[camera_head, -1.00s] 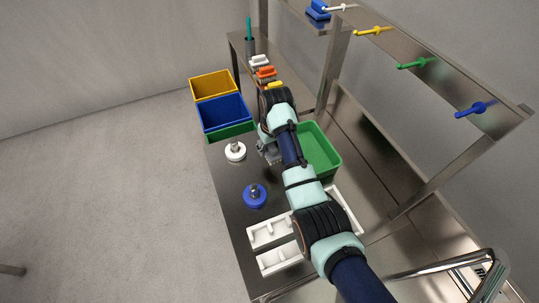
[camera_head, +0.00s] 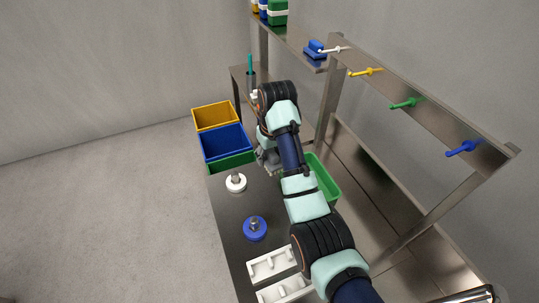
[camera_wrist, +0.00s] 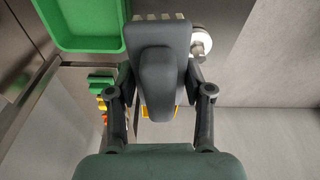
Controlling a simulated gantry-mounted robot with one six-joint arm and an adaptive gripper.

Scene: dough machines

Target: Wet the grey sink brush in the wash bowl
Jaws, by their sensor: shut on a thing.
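My gripper (camera_wrist: 160,78) is shut on the grey sink brush (camera_wrist: 157,65), one finger on each side of its body. Pale bristles show at the brush's far edge in the wrist view. In the head view my gripper (camera_head: 268,160) is over the dark table, left of the green bowl. This green bowl, which I take for the wash bowl (camera_head: 330,190), is partly hidden behind my arm. It also shows at the upper left of the wrist view (camera_wrist: 83,44), apart from the brush. I cannot tell whether it holds water.
A white round tool (camera_head: 236,183) and a blue one (camera_head: 255,229) stand on the table. White holders (camera_head: 272,263) lie nearer. Yellow (camera_head: 215,116) and blue (camera_head: 226,142) crates stand at the far left. A hook rail (camera_head: 430,105) runs along the right.

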